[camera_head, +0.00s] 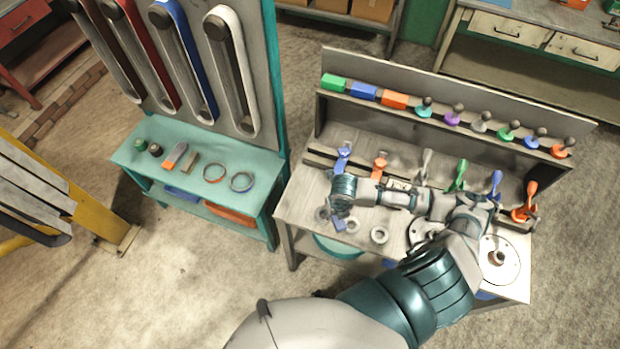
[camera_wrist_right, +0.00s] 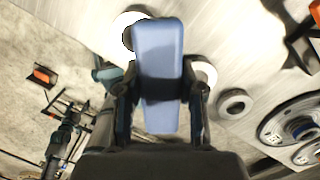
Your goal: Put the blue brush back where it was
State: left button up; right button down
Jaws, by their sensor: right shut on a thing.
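My right gripper (camera_head: 341,207) is over the left part of the grey workbench (camera_head: 307,195), its arm reaching across from the right. In the wrist view the right gripper (camera_wrist_right: 160,75) is shut on a flat light-blue piece, which I take to be the blue brush (camera_wrist_right: 157,45). It sticks out past the fingertips, above the bench top. In the head view only a small blue part of the brush (camera_head: 339,224) shows below the gripper. The gripper hides the rest.
Grey rings (camera_head: 379,235) lie on the bench near the gripper. Behind stand a blue tool (camera_head: 343,157), an orange tool (camera_head: 380,164) and several others in a row. The upper shelf holds a green block (camera_head: 333,82), a blue block (camera_head: 364,91), an orange block (camera_head: 395,99) and several knobs.

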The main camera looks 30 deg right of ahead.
jog(key=shift+r+n, duration=0.15)
jog(key=shift+n, duration=0.35)
jog(key=shift+w, duration=0.35)
jog(key=w, duration=0.4)
jog(key=w+p, duration=0.1)
jog(key=w, duration=0.1)
jog(key=shift+w+d+f, duration=0.2)
jog(key=shift+d, duration=0.2)
send_over(314, 184)
jog(key=s, duration=0.2)
jog(key=shift+w+d+f+p, duration=0.1)
jog(key=shift+w+f+p, duration=0.2)
jog(key=shift+f, duration=0.25)
jog(key=shift+w+a, duration=0.25)
jog(key=shift+w, duration=0.25)
notch_tip(314, 184, down, 3)
jog(key=shift+s+r+p, duration=0.1)
jog(key=shift+s+p, duration=0.05)
jog(key=shift+p, duration=0.25)
jog(key=shift+f, duration=0.35)
pick_arm(q)
jog(key=shift+w+a+r, duration=0.1)
jog(key=shift+a+r, duration=0.05)
jog(key=shift+r, duration=0.45)
jog(key=shift+w+a+r, duration=0.1)
jog(key=shift+r, duration=0.5)
pick_arm(e)
jog(key=shift+d, duration=0.15)
